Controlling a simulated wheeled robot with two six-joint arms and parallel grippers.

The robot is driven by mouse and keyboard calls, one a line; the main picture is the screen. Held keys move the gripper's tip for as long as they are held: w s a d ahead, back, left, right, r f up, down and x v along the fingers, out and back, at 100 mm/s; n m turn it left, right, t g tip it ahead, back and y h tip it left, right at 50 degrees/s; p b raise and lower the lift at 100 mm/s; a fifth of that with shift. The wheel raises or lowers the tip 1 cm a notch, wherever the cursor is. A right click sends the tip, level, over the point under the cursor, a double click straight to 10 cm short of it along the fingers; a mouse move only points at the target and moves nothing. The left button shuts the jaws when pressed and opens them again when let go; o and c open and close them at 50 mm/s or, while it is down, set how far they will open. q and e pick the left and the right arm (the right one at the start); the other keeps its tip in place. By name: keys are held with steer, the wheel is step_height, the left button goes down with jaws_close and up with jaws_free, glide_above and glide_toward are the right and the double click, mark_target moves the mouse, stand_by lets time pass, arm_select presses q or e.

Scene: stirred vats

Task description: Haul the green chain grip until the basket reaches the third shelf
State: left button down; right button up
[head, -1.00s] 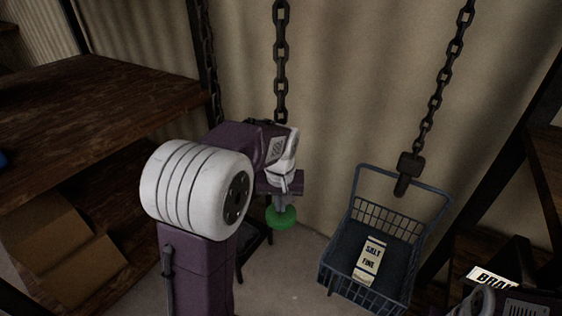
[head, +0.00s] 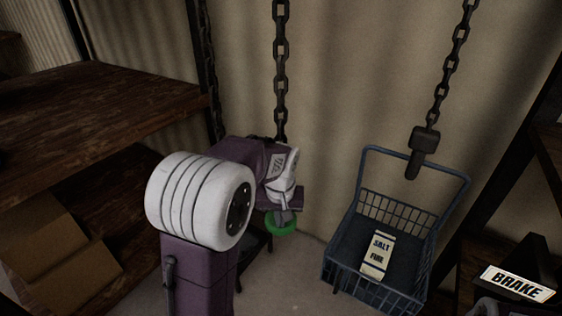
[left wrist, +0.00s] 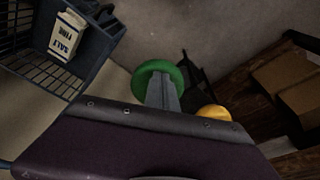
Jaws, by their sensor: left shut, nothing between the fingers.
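The green chain grip (head: 281,228) is a round disc under the gripper, below the dark chain (head: 281,70). My left gripper (head: 284,215) points down at it with its fingers shut. In the left wrist view the fingers (left wrist: 163,92) overlap the green grip (left wrist: 153,74); whether they touch it I cannot tell. The chain's lowest part is hidden behind my wrist. The blue wire basket (head: 337,272) hangs on the right from a second chain and holds a salt carton (head: 377,256). It also shows in the left wrist view (left wrist: 90,52). My right gripper is not in view.
Wooden shelves (head: 120,105) stand at the left, with cardboard boxes (head: 45,240) on a lower one. A BRAKE sign (head: 517,283) is at the lower right, near another dark rack. A yellow round part (left wrist: 213,113) is beside the fingers in the left wrist view.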

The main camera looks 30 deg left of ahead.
mark_target(281, 230)
arm_select(q)
steer(key=shift+s+d+b+x, duration=0.1)
steer(key=shift+s+b+x, duration=0.05)
steer(key=shift+b+x, duration=0.6)
steer(key=shift+s+d+b+x, duration=0.15)
steer(key=shift+b+x, duration=0.25)
steer(key=shift+x, duration=0.5)
steer(key=shift+s+a+b+x, duration=0.1)
steer(key=shift+s+b+x, duration=0.1)
steer(key=shift+b+x, duration=0.55)
steer(key=p+v, duration=0.3)
steer(key=w+p+v, duration=0.1)
steer(key=p+v, duration=0.3)
steer(key=w+a+p+v, duration=0.1)
steer(key=p+v, duration=0.3)
steer(key=shift+w+d+r, duration=0.1)
steer(key=shift+w+r, duration=0.05)
steer(key=shift+r, duration=0.2)
steer(key=shift+f, duration=0.1)
